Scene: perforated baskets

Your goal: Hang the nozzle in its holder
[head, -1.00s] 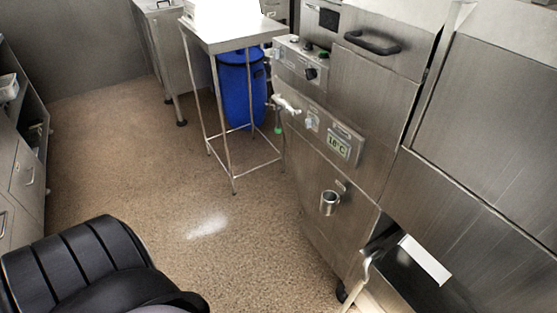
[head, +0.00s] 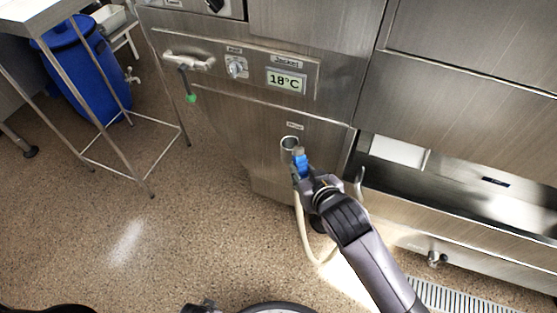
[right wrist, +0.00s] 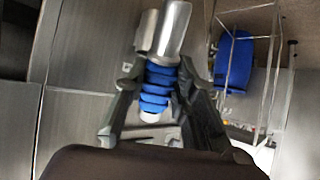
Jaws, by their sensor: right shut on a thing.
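The nozzle has a blue ribbed grip (head: 300,162) and a pale hose (head: 303,232) that hangs below it in a loop. My right gripper (head: 305,177) is shut on the nozzle at the blue grip. In the right wrist view the blue grip (right wrist: 158,88) lies between the fingers (right wrist: 155,105), with the metal spout (right wrist: 175,28) pointing away. The holder (head: 289,143) is a short metal cup on the machine's front. It also shows in the right wrist view (right wrist: 147,32), right beside the spout. I cannot tell whether they touch. My left gripper is not in view.
The steel machine front has a handle (head: 188,61), a knob (head: 236,67) and an 18°C display (head: 286,80). A sink basin (head: 470,200) is at the right. A blue barrel (head: 85,75) stands by a metal table frame (head: 147,188) at the left. Floor between is clear.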

